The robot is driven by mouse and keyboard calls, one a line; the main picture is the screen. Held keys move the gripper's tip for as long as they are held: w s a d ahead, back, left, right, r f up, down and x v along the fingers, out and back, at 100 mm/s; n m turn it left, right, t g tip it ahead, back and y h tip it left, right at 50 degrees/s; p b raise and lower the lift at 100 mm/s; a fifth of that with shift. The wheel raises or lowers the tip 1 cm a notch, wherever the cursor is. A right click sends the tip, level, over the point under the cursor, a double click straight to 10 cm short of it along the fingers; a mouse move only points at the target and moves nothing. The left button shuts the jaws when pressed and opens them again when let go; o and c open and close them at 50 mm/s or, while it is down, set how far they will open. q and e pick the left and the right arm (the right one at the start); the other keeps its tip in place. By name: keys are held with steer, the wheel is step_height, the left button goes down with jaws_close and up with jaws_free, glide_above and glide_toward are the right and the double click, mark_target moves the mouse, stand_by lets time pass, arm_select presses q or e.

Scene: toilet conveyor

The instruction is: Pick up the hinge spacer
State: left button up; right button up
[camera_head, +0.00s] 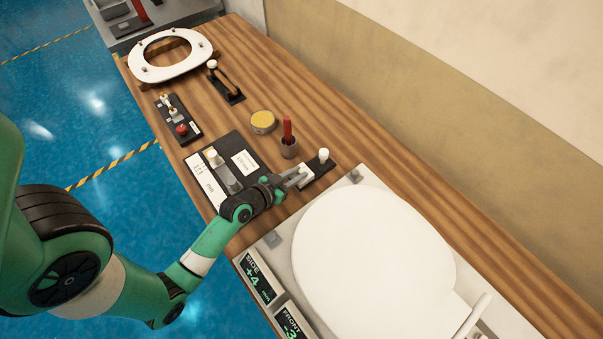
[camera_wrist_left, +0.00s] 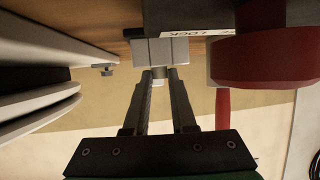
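My left gripper (camera_head: 303,176) is low over the table at the near end of a small black holder (camera_head: 318,170) that has a white label. The two fingers show apart, with a gap between them. In the left wrist view the fingertips (camera_wrist_left: 160,76) are right up against a small pale grey block (camera_wrist_left: 160,51), which may be the hinge spacer; a small light part shows between the tips. I cannot tell whether they touch it. A white-capped peg (camera_head: 323,155) stands at the holder's far end. My right gripper is not in view.
A dark cup with a red handle (camera_head: 288,132) stands close behind the gripper. A black board (camera_head: 228,168) with labels lies left of it. The white toilet lid (camera_head: 370,255) on its grey fixture is at the near right. A yellow-topped round tin (camera_head: 263,121) stands farther back.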

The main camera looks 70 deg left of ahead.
arm_select(q)
jaws_close()
steer(key=shift+r, duration=0.15)
steer(key=shift+r, duration=0.25)
step_height(320, 180, up, 2)
steer(key=shift+r+p, duration=0.25)
steer(key=shift+p, duration=0.6)
steer(key=s+d+r+p, duration=0.1)
steer(key=d+r+p, duration=0.2)
steer(key=d+r, duration=0.6)
steer(key=d, duration=0.5)
steer(key=shift+s+r, duration=0.25)
steer(key=shift+r, duration=0.15)
steer(key=shift+w, duration=0.1)
